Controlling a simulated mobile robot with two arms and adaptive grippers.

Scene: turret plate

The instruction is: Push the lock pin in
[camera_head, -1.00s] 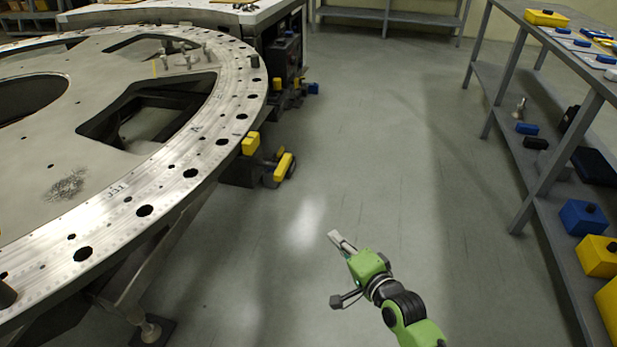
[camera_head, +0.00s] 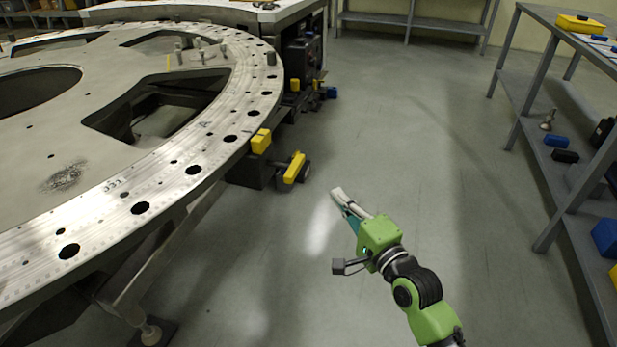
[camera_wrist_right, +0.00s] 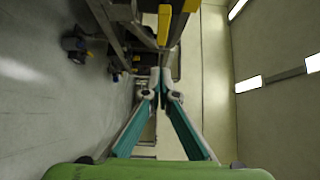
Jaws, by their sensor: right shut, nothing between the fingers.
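The large round metal turret plate (camera_head: 165,178) fills the left of the head view, with holes along its rim. At its near right edge are a yellow block (camera_head: 261,141) and a lower yellow handle (camera_head: 294,167) on a dark mechanism. I cannot tell which part is the lock pin. My right gripper (camera_head: 338,194) is shut and empty, over the floor to the right of the yellow handle and apart from it. In the right wrist view the closed fingertips (camera_wrist_right: 160,78) point toward a yellow part (camera_wrist_right: 163,24) on a metal frame. My left gripper is not in view.
A grey shelf rack (camera_head: 545,110) stands on the right, with blue, black and yellow items. Another shelf (camera_head: 415,20) stands at the back wall. The floor (camera_head: 420,190) between plate and rack is clear. A dark machine unit (camera_head: 303,60) stands beyond the plate.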

